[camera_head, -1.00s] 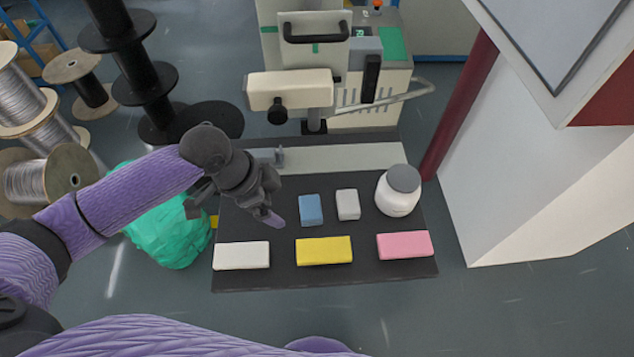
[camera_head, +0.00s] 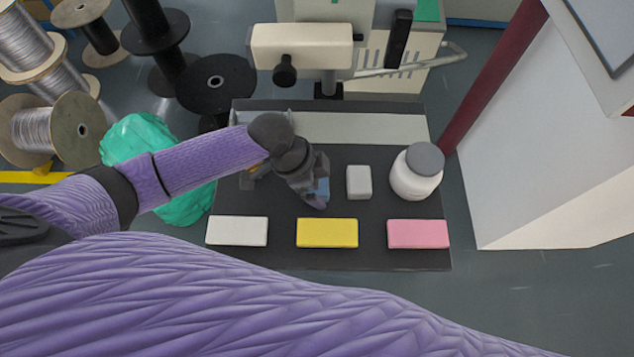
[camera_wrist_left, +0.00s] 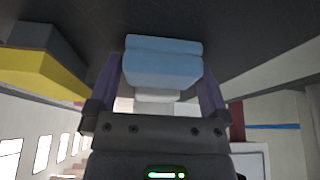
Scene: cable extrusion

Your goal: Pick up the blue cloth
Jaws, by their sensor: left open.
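The blue cloth (camera_head: 323,190) is a small folded block on the dark table. In the head view my left gripper (camera_head: 318,198) is over it and hides most of it. In the left wrist view the blue cloth (camera_wrist_left: 162,64) lies between the two purple fingers of the left gripper (camera_wrist_left: 160,80). The fingers are open, one on each side of the cloth. I cannot tell whether they touch it. My right gripper does not show in either view.
A small white block (camera_head: 359,182) and a white jar with a grey lid (camera_head: 416,172) stand right of the cloth. White (camera_head: 237,231), yellow (camera_head: 327,233) and pink (camera_head: 418,234) blocks line the front of the table (camera_head: 330,262). A machine (camera_head: 305,45) stands behind.

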